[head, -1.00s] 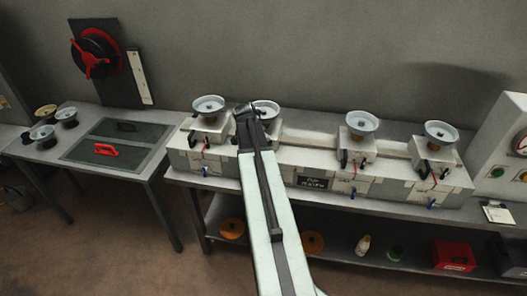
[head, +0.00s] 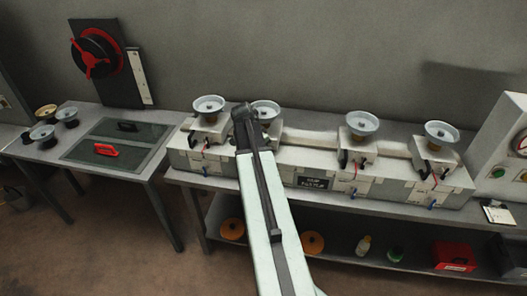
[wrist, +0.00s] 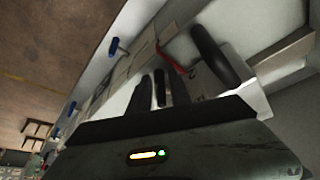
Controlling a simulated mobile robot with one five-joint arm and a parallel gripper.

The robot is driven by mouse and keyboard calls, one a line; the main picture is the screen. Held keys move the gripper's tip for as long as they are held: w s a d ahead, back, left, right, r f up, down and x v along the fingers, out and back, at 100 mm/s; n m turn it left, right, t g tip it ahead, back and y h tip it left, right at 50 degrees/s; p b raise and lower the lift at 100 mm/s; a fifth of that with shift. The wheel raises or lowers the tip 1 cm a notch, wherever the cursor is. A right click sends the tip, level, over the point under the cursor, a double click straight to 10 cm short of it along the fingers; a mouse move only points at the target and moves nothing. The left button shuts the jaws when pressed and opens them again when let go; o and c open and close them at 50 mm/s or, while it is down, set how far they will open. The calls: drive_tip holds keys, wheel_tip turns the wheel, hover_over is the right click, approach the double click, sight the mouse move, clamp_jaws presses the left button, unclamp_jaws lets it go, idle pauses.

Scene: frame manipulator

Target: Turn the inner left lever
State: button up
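The pale machine (head: 285,178) on the bench carries a row of units, each topped by a grey bowl. The inner left unit's bowl (head: 265,110) shows just right of my arm. Its lever is mostly hidden by my arm in the head view. My gripper (head: 242,112) is at that unit. In the wrist view its dark fingers (wrist: 160,92) are spread, with a slim black bar (wrist: 160,86) between them. I cannot tell if they touch it. A thick black curved handle (wrist: 213,54) is just beyond, beside a thin red lever (wrist: 172,58).
The outer left bowl (head: 208,104) stands close to my gripper's left. Blue levers (wrist: 114,46) line the machine's front edge. The left table (head: 105,165) holds a panel with a red handle (head: 106,150). A lower shelf (head: 330,247) holds small items.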

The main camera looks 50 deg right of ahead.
drive_tip(key=p+v, duration=0.7)
drive_tip(key=shift+r, duration=0.35)
drive_tip(key=shift+a, duration=0.15)
drive_tip(key=w+a+f+n+y+b, duration=0.1)
drive_tip(key=w+a+f+n+b, duration=0.15)
drive_tip(key=a, duration=0.45)
drive_tip(key=w+a+f+n+b, duration=0.1)
drive_tip(key=a+f+n+b, duration=0.15)
drive_tip(key=a, duration=0.55)
drive_tip(key=w+a+f+n+y+b, duration=0.1)
drive_tip(key=a+f+n, duration=0.1)
drive_tip(key=a+n, duration=0.35)
drive_tip(key=s+a+f+n+y+b, duration=0.1)
drive_tip(key=a+n, duration=0.3)
drive_tip(key=a, duration=0.7)
drive_tip(key=s+a+f+n+y+b, duration=0.1)
drive_tip(key=a+f+n+b, duration=0.2)
drive_tip(key=a, duration=0.9)
drive_tip(key=shift+s+f+n+y, duration=0.3)
drive_tip(key=shift+f+n, duration=0.15)
drive_tip(key=shift+f, duration=0.1)
